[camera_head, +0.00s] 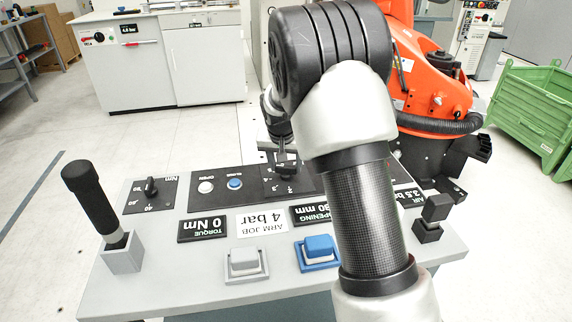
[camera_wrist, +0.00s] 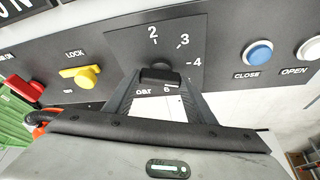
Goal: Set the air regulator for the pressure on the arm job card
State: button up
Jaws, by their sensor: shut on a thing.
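The regulator's black knob (camera_wrist: 160,76) sits on a dark dial plate (camera_wrist: 188,22) marked 2, 3 and 4, with "bar" below, in the wrist view. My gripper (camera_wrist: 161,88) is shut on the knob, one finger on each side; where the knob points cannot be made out. In the head view my gripper (camera_head: 286,160) is over the console's dial plate (camera_head: 276,190), and the arm hides part of the panel. The white arm job card (camera_head: 262,222) reads 4 bar. The air display (camera_head: 404,197), partly hidden by my arm, reads 3.5 bar.
Near the dial are a blue CLOSE button (camera_wrist: 258,53), a white OPEN button (camera_wrist: 312,50), a yellow LOCK knob (camera_wrist: 82,78) and a red control (camera_wrist: 22,86). A black-handled lever (camera_head: 92,200) stands at the console's left. An orange robot (camera_head: 435,75) stands behind.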

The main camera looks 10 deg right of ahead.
dwell(0.5)
jog(key=o, duration=1)
jog(key=shift+o, duration=0.2)
jog(key=p+v, duration=0.4)
jog(key=v, duration=1.3)
jog(key=shift+r, duration=0.2)
jog(key=shift+s+a, duration=0.1)
jog(key=shift+a, duration=0.05)
